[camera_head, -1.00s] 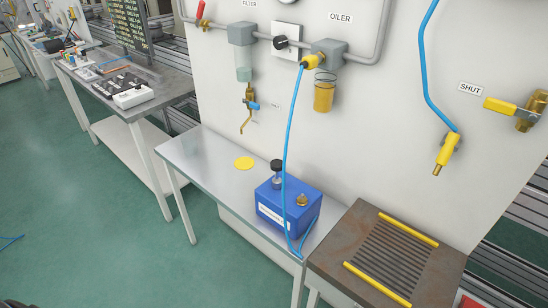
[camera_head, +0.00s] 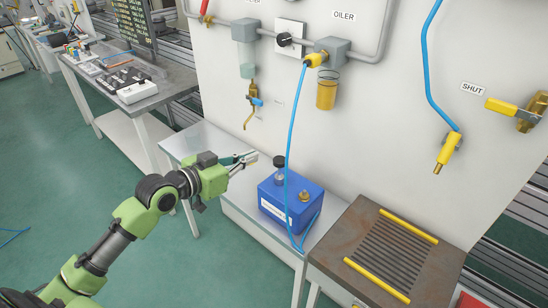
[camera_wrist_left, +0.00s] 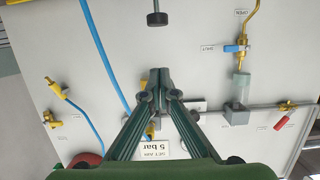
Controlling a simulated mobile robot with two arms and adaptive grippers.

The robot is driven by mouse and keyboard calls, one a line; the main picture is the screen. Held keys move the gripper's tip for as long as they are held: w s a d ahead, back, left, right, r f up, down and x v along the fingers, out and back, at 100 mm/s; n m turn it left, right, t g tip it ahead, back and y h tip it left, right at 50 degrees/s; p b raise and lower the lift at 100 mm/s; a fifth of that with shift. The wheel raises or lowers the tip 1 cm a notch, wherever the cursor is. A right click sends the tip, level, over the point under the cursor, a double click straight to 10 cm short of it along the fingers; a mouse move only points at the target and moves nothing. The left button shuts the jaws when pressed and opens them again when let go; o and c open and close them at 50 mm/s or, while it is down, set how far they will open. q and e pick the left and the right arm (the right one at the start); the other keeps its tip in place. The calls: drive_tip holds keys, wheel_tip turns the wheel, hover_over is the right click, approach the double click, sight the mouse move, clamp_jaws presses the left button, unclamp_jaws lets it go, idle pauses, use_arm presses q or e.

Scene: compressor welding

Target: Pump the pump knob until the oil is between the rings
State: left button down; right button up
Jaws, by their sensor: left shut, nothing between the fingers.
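The black pump knob (camera_head: 279,161) stands on a metal stem on top of the blue pump box (camera_head: 285,207), on the metal bench. It also shows at the top of the left wrist view (camera_wrist_left: 157,18). My left gripper (camera_head: 251,158) is shut and empty, just left of the knob at about its height, apart from it. Its closed fingertips are in the middle of the wrist view (camera_wrist_left: 159,73). The oiler's bowl (camera_head: 327,92) hangs on the wall, amber oil filling most of it. Thin dark rings are faint near its top; the exact level between them is too small to tell.
A blue hose (camera_head: 289,140) hangs from the oiler's yellow fitting in front of the pump box. A brown grated block (camera_head: 370,255) stands right of the bench. A drain tap (camera_head: 252,103) hangs on the wall above my gripper. The bench's left end (camera_head: 195,142) is mostly clear.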

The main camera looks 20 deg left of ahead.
use_arm(q)
drive_tip(key=shift+w+r, duration=0.1)
idle(0.3)
drive_tip(key=p, duration=0.3)
hover_over(280, 162)
drive_tip(key=a, duration=0.1)
wheel_tip(280, 162, down, 2)
drive_tip(key=shift+s+a+f, duration=0.1)
drive_tip(key=shift+s+f, duration=0.1)
drive_tip(key=shift+f, duration=0.55)
drive_tip(key=shift+s+a+f, duration=0.1)
drive_tip(key=shift+s+f, duration=0.15)
drive_tip(key=shift+f, duration=0.55)
drive_tip(key=shift+s+f, duration=0.2)
drive_tip(key=shift+f, duration=0.55)
wheel_tip(280, 162, down, 5)
drive_tip(key=b, duration=0.4)
drive_tip(key=shift+s+r, duration=0.1)
drive_tip(key=shift+r, duration=0.1)
